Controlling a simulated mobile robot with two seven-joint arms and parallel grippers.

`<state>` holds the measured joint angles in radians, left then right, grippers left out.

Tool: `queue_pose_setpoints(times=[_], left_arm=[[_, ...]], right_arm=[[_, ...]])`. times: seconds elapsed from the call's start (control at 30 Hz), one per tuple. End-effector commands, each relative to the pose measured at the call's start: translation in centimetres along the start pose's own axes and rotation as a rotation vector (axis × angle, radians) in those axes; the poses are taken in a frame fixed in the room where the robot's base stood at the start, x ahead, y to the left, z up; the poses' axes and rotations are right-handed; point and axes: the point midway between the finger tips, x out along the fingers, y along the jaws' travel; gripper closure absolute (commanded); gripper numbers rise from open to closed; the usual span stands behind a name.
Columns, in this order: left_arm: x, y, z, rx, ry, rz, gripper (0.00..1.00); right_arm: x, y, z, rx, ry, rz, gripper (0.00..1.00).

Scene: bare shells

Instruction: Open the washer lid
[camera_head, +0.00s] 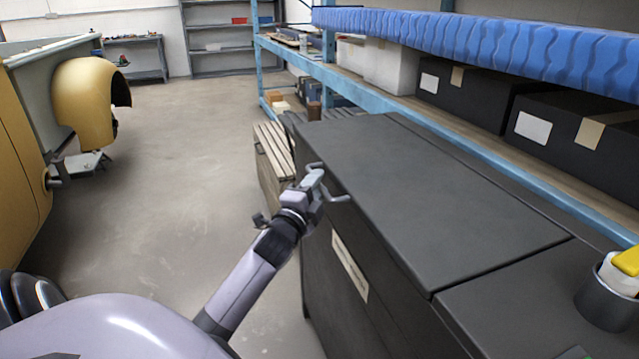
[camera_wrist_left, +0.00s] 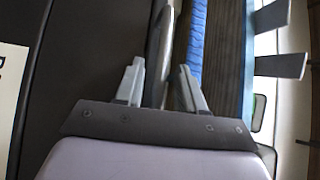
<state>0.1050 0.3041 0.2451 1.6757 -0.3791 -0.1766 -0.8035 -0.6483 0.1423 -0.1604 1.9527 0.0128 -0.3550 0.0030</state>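The washer shows in the head view as a long dark grey chest with a flat top. Its lid (camera_head: 430,190) lies level and looks closed. A pale label (camera_head: 350,266) is on the front face. Contact cannot be told. The dark front face (camera_wrist_left: 85,60) fills the left there. My right gripper is not in view.
A blue shelf (camera_head: 470,150) with black boxes (camera_head: 575,125) runs along the washer's back. A dark cup with a yellow-topped item (camera_head: 608,295) stands on the near right section. A wooden crate (camera_head: 272,150) is beyond the far end.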

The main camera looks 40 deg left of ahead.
Motion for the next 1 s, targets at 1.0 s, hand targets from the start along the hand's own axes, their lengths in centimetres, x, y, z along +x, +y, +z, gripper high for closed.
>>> queue_pose_setpoints(times=[1.0], left_arm=[[2.1, -0.7, -0.3, 0.0, 0.0, -0.002, 1.0]], right_arm=[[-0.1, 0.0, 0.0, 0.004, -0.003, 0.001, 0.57]])
